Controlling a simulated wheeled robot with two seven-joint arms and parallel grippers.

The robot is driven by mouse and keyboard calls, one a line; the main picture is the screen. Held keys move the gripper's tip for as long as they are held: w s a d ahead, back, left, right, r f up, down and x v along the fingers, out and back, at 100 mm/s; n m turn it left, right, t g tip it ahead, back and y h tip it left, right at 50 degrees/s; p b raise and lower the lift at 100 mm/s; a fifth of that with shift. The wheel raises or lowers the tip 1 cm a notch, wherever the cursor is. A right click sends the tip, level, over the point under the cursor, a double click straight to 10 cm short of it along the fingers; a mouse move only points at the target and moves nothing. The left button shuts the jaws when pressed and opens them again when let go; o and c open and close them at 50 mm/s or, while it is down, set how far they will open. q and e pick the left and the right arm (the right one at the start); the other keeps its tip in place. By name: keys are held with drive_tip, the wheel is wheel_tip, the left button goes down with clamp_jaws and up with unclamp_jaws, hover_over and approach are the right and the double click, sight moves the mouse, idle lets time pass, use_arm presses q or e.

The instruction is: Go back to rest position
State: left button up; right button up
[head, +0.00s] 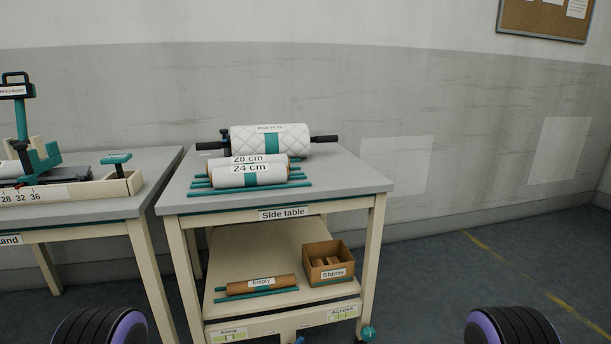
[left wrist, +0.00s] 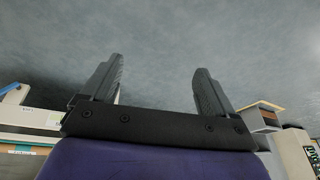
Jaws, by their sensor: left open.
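My left gripper (left wrist: 158,65) shows in the left wrist view with its two dark fingers spread wide apart. Nothing is between the fingers; behind them is only a plain grey-blue surface. The left gripper is not in the head view, where only dark, purple-rimmed parts of my arms show at the bottom left and bottom right. My right gripper is in neither view.
The side table (head: 340,181) holds a quilted roll (head: 270,139) and white rolls marked 28 cm and 24 cm (head: 249,175). Its lower shelf holds an Empty roll (head: 240,286) and a Shims box (head: 329,272). A stand (head: 80,210) is left. Floor at right is clear.

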use_arm(q)
wheel_tip(320, 180, up, 24)
drive_tip(key=p, duration=2)
drive_tip(key=shift+w+a+f+n+t, duration=0.25)
drive_tip(key=shift+w+a+n+t, duration=0.05)
drive_tip(key=shift+w, duration=0.1)
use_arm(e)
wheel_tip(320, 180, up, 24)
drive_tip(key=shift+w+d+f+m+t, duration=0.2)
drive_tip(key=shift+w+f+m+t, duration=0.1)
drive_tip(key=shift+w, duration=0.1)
